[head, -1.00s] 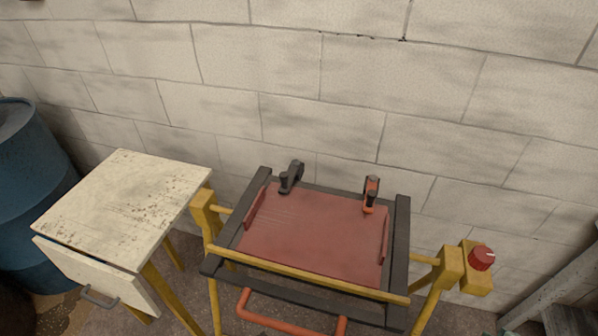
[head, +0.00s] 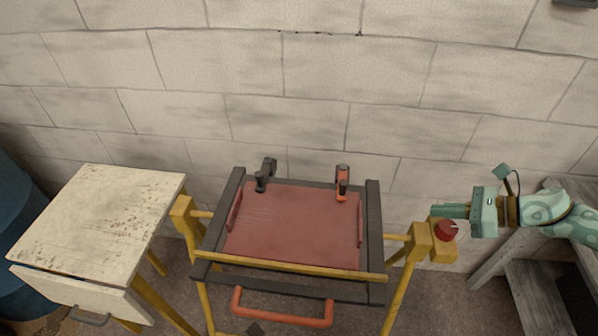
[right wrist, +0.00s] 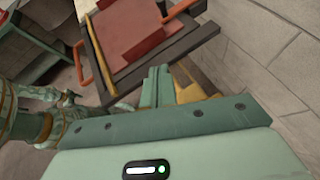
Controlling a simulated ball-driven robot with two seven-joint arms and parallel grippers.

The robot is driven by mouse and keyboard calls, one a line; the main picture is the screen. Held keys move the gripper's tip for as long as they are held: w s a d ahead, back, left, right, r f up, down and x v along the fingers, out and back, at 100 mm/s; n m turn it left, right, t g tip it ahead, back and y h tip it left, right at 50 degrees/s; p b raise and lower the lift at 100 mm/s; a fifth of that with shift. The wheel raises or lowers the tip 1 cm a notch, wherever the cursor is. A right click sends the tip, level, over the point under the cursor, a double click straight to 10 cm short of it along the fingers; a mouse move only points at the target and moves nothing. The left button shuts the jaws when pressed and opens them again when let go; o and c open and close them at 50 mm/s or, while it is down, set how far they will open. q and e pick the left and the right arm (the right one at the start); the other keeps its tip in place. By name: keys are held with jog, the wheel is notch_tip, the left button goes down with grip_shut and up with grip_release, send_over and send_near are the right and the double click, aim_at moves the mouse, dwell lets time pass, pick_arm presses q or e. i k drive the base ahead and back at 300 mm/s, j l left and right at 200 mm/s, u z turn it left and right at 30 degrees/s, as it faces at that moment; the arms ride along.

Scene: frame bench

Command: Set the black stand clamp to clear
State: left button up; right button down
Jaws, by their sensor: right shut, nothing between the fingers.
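The black stand clamp (head: 265,175) stands upright at the back left of the frame bench, on the dark rail behind the red panel (head: 292,225). An orange and black clamp (head: 342,183) stands at the back right of the same rail. My right gripper (head: 436,211) is at the right of the bench, by the red knob (head: 446,230) on the yellow post, well apart from the black clamp. Its fingers are together and empty; they also show in the right wrist view (right wrist: 156,84).
A worn cream side table (head: 100,215) with a drawer stands to the left. An orange handle bar (head: 282,318) sticks out at the bench front. The block wall is close behind. Grey wooden steps (head: 540,275) stand at the right.

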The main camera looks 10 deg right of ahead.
aim_at(262, 177)
jog(key=i+j, duration=0.15)
jog(key=j, duration=0.25)
jog(key=i+j, duration=0.15)
jog(key=j, duration=0.25)
jog(key=i+j, duration=0.15)
jog(key=j, duration=0.2)
